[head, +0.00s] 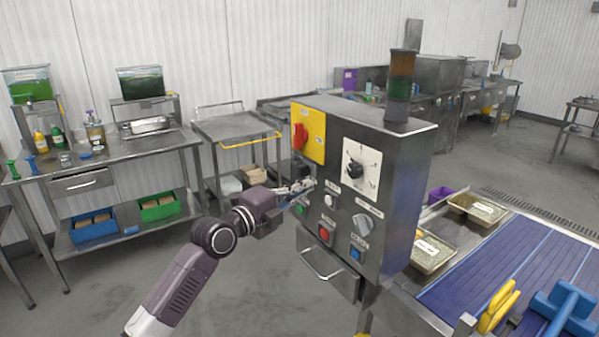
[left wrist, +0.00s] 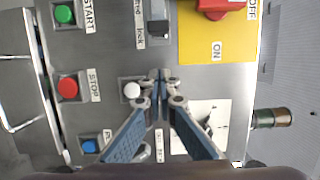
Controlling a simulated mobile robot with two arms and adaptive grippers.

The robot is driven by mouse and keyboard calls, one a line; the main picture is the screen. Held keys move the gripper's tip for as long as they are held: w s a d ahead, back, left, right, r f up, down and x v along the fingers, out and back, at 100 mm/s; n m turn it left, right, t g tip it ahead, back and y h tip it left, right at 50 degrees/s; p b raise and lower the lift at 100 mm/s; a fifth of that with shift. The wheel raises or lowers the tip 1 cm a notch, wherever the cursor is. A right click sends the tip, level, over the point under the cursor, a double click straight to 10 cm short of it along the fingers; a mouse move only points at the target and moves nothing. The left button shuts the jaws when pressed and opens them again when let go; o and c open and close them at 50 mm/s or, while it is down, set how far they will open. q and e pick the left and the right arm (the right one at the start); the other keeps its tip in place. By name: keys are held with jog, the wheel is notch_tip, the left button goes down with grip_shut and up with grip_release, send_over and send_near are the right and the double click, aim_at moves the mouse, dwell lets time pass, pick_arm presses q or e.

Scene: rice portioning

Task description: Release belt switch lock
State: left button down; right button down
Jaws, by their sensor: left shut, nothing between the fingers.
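A grey metal control box (head: 408,160) stands at centre. In the left wrist view its panel (left wrist: 110,50) is seen close and turned sideways. A dark grey switch (left wrist: 158,22) sits beside a label ending in "lock", near the yellow plate (left wrist: 235,30); in the head view my gripper seems to cover it. My left gripper (head: 308,187) is at the panel's left part, its fingertips (left wrist: 160,76) together and empty, between that switch and a white button (left wrist: 132,90). Whether they touch the panel cannot be told. My right gripper is not in view.
Near my fingers are the START button (left wrist: 65,14), STOP button (left wrist: 68,88), red rotary switch (left wrist: 213,8) and black dial (head: 354,172). A handle (head: 325,268) juts out below. A blue belt (head: 510,260) with trays (head: 430,250) lies right. Floor at left is clear.

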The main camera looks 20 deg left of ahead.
aim_at(299, 158)
pick_arm(q)
jog(key=shift+w+a+p, duration=0.25)
jog(key=shift+w+a, duration=0.15)
jog(key=shift+w, duration=0.3)
jog(key=shift+w+a+p, duration=0.25)
jog(key=shift+w+a, duration=0.2)
jog(key=shift+w, duration=0.25)
jog(key=shift+w+a+p, duration=0.25)
jog(key=shift+w+a, duration=0.15)
jog(key=shift+w, duration=0.3)
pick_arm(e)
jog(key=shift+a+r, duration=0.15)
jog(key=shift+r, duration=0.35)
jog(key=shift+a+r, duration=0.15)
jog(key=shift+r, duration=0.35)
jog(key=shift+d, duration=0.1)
